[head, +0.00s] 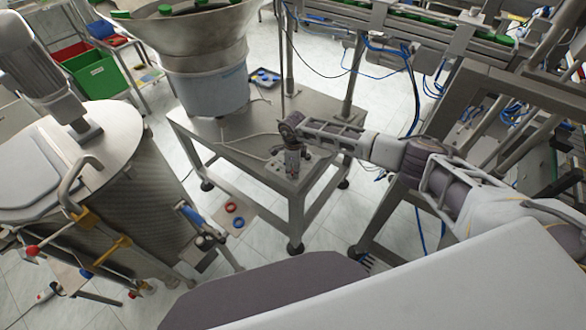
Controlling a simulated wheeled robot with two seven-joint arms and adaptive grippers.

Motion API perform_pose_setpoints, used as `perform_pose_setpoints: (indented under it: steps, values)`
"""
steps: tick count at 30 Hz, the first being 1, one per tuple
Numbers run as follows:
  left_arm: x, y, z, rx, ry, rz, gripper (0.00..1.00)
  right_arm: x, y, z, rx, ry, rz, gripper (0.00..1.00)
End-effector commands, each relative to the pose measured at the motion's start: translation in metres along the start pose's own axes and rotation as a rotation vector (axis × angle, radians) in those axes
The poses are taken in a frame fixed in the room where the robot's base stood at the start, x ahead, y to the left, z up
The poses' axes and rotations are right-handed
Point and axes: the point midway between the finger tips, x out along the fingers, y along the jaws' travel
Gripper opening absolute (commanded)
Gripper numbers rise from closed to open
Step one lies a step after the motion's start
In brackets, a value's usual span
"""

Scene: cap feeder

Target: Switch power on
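My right arm reaches in from the right. Its gripper (292,168) points down at the front corner of the steel feeder table (230,138). It is small and seen from above, so I cannot tell whether its fingers are open or shut. A small grey control box (272,167) sits at this corner, right by the fingertips and partly hidden by them. I cannot make out the power switch or whether the fingers touch it. The feeder bowl (190,40) with green caps stands on the table behind. My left gripper is not in view.
A steel tank (120,165) with handles and valves stands at the left. A conveyor with green caps (420,20) runs along the back right. Green and red bins (95,72) are at the upper left. Red and blue rings (234,214) lie below the table.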

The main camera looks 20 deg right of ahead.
Motion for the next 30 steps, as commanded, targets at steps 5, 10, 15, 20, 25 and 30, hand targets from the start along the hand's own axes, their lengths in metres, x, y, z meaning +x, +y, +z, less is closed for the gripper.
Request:
perform_pose_setpoints:
  steps: [5, 10, 15, 20, 25, 30]
  values:
    - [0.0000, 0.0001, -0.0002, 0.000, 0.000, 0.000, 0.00, -0.0003, -0.0001, 0.0000, 0.000, 0.000, 0.000, 0.08]
    - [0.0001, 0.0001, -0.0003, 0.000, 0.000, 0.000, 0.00, -0.0004, -0.0001, 0.0000, 0.002, 0.000, 0.000, 0.03]
    - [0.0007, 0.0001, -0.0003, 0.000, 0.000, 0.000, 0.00, -0.0003, -0.0002, 0.0000, 0.017, 0.000, 0.000, 0.03]
    - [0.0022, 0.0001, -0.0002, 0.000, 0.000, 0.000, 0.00, -0.0003, -0.0004, 0.0002, 0.059, -0.001, -0.001, 0.03]
    - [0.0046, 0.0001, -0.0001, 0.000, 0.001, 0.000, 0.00, -0.0003, -0.0008, 0.0003, 0.135, -0.001, -0.001, 0.03]
    - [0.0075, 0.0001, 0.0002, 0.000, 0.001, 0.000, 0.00, -0.0003, -0.0010, 0.0004, 0.243, -0.002, -0.001, 0.03]
